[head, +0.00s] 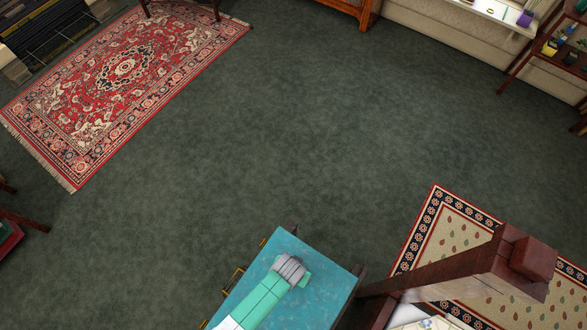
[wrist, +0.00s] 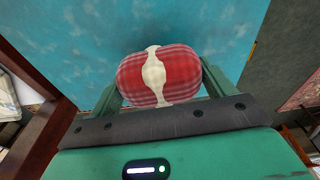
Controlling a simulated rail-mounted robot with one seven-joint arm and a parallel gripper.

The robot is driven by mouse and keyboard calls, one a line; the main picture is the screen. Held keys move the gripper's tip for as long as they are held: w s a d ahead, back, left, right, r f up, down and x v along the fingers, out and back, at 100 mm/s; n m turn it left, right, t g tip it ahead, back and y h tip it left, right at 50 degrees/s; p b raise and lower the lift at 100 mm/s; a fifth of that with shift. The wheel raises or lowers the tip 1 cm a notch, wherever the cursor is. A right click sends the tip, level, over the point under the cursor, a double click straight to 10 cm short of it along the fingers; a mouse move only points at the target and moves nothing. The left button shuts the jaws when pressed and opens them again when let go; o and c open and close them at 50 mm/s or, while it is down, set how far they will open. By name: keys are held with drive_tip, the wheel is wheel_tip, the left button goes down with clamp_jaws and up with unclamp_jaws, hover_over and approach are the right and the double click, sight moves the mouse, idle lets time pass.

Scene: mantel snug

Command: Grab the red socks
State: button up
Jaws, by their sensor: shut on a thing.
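The red socks (wrist: 185,72) are a rolled red plaid bundle with a cream band around the middle. In the wrist view they sit between the two green fingers of my gripper (wrist: 160,80), which is shut on them. Behind them is the worn blue top of a piece of furniture (wrist: 75,40). In the head view my gripper (head: 290,268) is over this blue top (head: 325,285), and the socks are hidden under it. I cannot tell whether the socks touch the top.
A dark wooden post (head: 440,272) rises just right of the blue top, with a bed-like white surface below it. A patterned cream rug (head: 447,238) lies at the right and a red rug (head: 125,75) at the upper left. The green carpet (head: 300,120) between is clear.

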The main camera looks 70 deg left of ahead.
drive_tip(key=shift+r, duration=0.9)
drive_tip(key=s+d, duration=0.2)
drive_tip(key=s, duration=0.2)
drive_tip(key=s+d, duration=0.3)
drive_tip(key=s, duration=0.1)
drive_tip(key=s+d+r, duration=0.1)
drive_tip(key=s+d, duration=0.2)
drive_tip(key=s, duration=0.1)
drive_tip(key=shift+s+d, duration=0.15)
drive_tip(key=shift+s, duration=0.2)
drive_tip(key=shift+s+d+r, duration=0.1)
drive_tip(key=shift+s+d, duration=0.15)
drive_tip(key=shift+s, duration=0.05)
drive_tip(key=shift+w, duration=0.1)
